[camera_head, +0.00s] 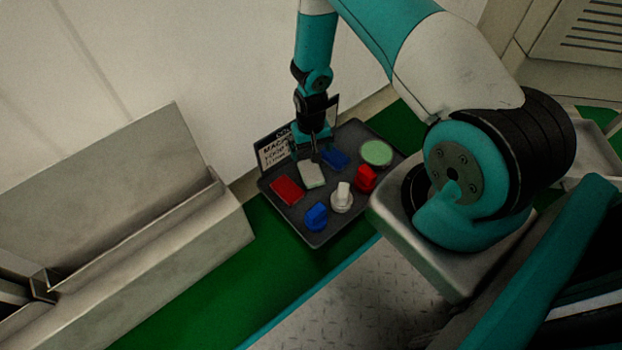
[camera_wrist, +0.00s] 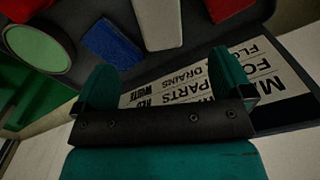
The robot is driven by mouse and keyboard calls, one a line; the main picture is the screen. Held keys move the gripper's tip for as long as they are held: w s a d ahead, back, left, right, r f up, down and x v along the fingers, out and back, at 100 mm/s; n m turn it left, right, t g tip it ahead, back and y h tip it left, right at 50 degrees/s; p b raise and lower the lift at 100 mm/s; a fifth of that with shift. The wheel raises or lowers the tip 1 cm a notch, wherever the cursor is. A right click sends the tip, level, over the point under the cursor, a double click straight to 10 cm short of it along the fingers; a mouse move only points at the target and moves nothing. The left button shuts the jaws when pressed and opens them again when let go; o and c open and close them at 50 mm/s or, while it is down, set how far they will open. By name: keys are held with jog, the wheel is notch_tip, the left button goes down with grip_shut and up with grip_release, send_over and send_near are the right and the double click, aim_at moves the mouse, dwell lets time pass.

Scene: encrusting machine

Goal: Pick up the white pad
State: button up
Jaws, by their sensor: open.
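The white pad (camera_head: 312,174) is a pale flat block on the dark grey tray (camera_head: 329,233), between the red pad and the blue pad. It also shows at the top of the wrist view (camera_wrist: 158,22). My gripper (camera_head: 310,157) is above the tray, close to the back end of the white pad. In the wrist view my gripper (camera_wrist: 167,82) has its two teal fingers wide apart with nothing between them. The white pad lies beyond the fingertips, roughly in line with the gap. Whether the fingers touch the tray cannot be told.
A red pad (camera_head: 287,190), blue pad (camera_head: 335,158), green disc (camera_head: 376,153), red knob (camera_head: 366,179), white knob (camera_head: 342,197) and blue knob (camera_head: 316,216) share the tray. A lettered sign (camera_head: 274,152) stands at its back edge. A metal trough (camera_head: 140,215) is at left.

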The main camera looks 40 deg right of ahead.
aim_at(311, 170)
notch_tip(311, 170, down, 6)
jog(key=b, duration=0.3)
jog(key=shift+f, duration=0.2)
notch_tip(311, 170, down, 5)
jog(key=b, duration=0.4)
jog(key=shift+w+d+f+b, duration=0.15)
jog(key=shift+b, duration=0.25)
jog(key=shift+c, duration=0.2)
jog(key=c, duration=1)
jog(key=shift+c, duration=0.2)
notch_tip(311, 170, up, 20)
jog(key=p, duration=1.1)
jog(key=shift+p, duration=0.3)
